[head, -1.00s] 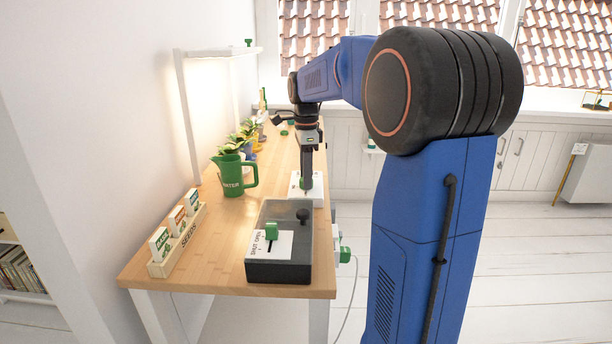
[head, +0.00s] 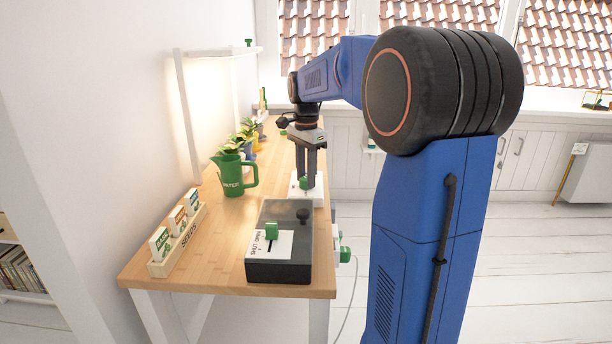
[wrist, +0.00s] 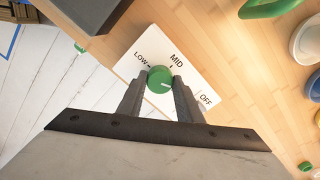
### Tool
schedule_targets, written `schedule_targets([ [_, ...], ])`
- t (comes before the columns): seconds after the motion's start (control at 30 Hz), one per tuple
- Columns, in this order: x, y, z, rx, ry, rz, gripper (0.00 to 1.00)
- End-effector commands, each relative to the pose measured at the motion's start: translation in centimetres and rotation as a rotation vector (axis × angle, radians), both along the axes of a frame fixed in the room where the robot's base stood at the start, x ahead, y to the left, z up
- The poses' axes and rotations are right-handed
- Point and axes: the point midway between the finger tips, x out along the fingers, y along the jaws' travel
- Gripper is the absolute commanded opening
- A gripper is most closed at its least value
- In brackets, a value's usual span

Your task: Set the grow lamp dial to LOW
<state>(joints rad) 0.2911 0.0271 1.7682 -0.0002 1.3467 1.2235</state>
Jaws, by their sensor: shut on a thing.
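The grow lamp dial is a round green knob (wrist: 159,79) on a white plate (wrist: 183,44) marked LOW, MID and OFF. A pale mark on the knob's lower right side faces roughly towards OFF. In the head view the knob (head: 305,183) shows small on its white plate (head: 317,195) at the desk's right edge. My gripper (head: 306,182) points straight down over it. In the wrist view my gripper (wrist: 161,80) has one finger on each side of the knob and is shut on it. The lit grow lamp (head: 220,52) stands at the wall.
A dark box (head: 278,273) with a green slider and black knob stands in front of the dial. A green watering can (head: 233,176) and potted plants (head: 248,133) are to its left. A seed rack (head: 190,245) sits front left. The front middle desktop is clear.

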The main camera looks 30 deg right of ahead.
Motion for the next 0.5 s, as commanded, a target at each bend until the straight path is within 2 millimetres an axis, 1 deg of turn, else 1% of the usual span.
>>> schedule_targets([
  [0.5, 0.0, -0.01, 0.08, -0.001, -0.002, 0.491, 0.1],
])
